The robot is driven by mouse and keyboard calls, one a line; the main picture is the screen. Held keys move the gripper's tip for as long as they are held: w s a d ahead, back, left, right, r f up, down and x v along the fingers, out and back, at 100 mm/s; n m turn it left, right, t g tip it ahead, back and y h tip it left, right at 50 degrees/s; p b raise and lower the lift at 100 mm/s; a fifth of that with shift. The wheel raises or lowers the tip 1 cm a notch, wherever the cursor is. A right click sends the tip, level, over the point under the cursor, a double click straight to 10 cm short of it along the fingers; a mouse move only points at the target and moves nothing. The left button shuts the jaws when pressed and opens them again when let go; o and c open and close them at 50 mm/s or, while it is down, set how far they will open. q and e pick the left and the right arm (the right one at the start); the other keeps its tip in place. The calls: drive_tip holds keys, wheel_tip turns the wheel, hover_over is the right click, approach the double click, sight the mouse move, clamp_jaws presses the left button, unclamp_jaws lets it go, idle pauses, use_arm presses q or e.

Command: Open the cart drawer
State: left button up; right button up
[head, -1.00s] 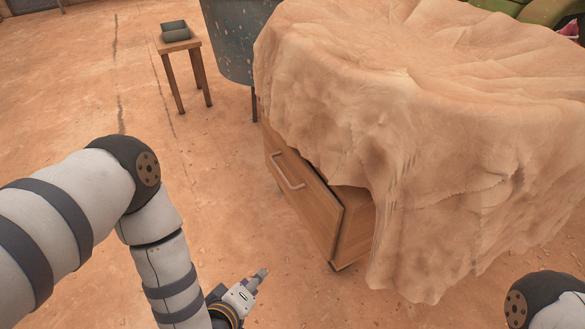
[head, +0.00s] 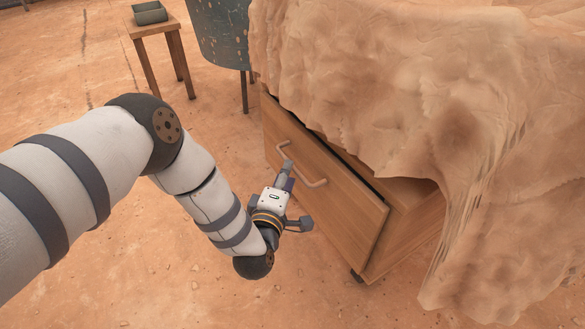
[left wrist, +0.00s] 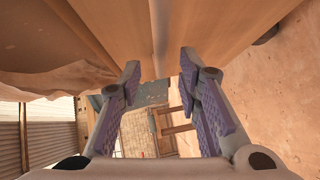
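The cart drawer has a wooden front (head: 345,215) under a draped tan cloth. A dark gap shows along its top edge, and I cannot tell how far it is out. A light bar handle (head: 316,184) is on the front, partly hidden by my left gripper (head: 297,195). The gripper is at the handle with its fingers spread. In the left wrist view the fingers (left wrist: 160,75) stand apart, with the handle bar (left wrist: 158,38) running between them in the picture. I cannot tell whether they touch it. My right gripper is not in view.
The tan cloth (head: 400,80) hangs low over the cart's right side. The floor in front of the drawer is clear.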

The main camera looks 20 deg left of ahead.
use_arm(q)
drive_tip(key=w, duration=0.1)
drive_tip(key=w+b, duration=0.1)
drive_tip(key=w, duration=0.1)
drive_tip(key=w+f, duration=0.1)
drive_tip(key=shift+w+a+b, duration=0.3)
drive_tip(key=shift+w, duration=0.05)
drive_tip(key=shift+w+r, duration=0.1)
drive_tip(key=shift+w, duration=0.15)
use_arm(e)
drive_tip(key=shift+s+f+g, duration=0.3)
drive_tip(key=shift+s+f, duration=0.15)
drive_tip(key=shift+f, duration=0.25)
use_arm(q)
drive_tip(key=shift+c, duration=0.2)
clamp_jaws()
drive_tip(key=shift+a, duration=0.1)
